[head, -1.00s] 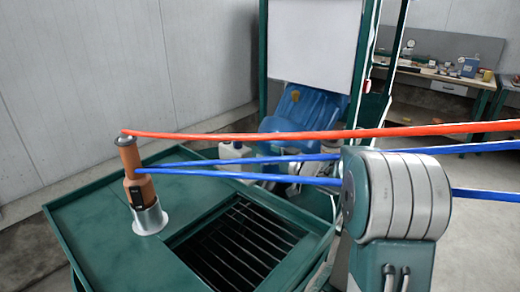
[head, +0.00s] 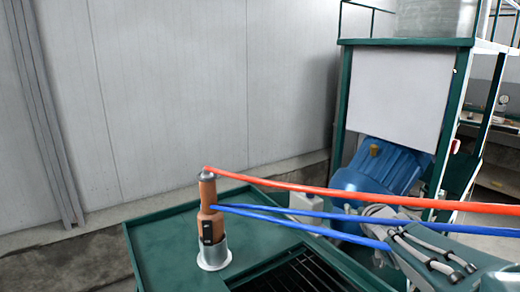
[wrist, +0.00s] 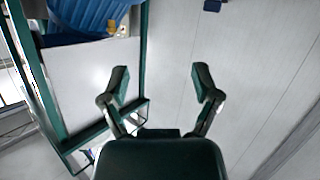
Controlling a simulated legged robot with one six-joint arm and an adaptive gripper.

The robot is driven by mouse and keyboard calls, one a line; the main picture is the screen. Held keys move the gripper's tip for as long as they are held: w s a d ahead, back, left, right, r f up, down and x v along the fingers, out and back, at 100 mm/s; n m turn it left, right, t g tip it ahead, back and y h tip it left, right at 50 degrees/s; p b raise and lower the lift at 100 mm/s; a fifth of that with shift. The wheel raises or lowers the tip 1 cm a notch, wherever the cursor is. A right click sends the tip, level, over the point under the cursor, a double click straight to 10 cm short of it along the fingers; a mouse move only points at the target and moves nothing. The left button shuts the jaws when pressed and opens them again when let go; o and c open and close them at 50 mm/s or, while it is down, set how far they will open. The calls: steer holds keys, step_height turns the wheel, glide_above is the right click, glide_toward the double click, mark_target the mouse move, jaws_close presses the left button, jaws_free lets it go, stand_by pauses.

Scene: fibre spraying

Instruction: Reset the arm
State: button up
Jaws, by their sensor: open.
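My gripper (wrist: 160,85) shows in the wrist view with its two fingers spread apart and nothing between them. It is open and points toward the pale wall. In the head view my arm shows only at the lower right, and the gripper itself is out of that view. An orange-brown spray tool (head: 210,212) stands upright in a silver holder (head: 214,254) on the green table (head: 165,262). My gripper is apart from the tool.
A red hose (head: 350,193) and blue hoses (head: 300,214) run from the tool to the right, near my arm. A dark grate (head: 295,273) is set into the table. A green-framed machine with a white panel (head: 398,95) and blue motor (head: 380,172) stands behind.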

steer(key=s+a+f+g, duration=0.2)
steer(key=s+f+g, duration=0.1)
steer(key=s, duration=0.6)
steer(key=s+a+f+g, duration=0.3)
steer(key=s, duration=0.6)
steer(key=s+a+f+g+y, duration=0.1)
steer(key=s+a+f+g, duration=0.2)
steer(key=s, duration=0.6)
steer(key=shift+s+m, duration=0.3)
steer(key=shift+m, duration=0.1)
steer(key=shift+a, duration=0.1)
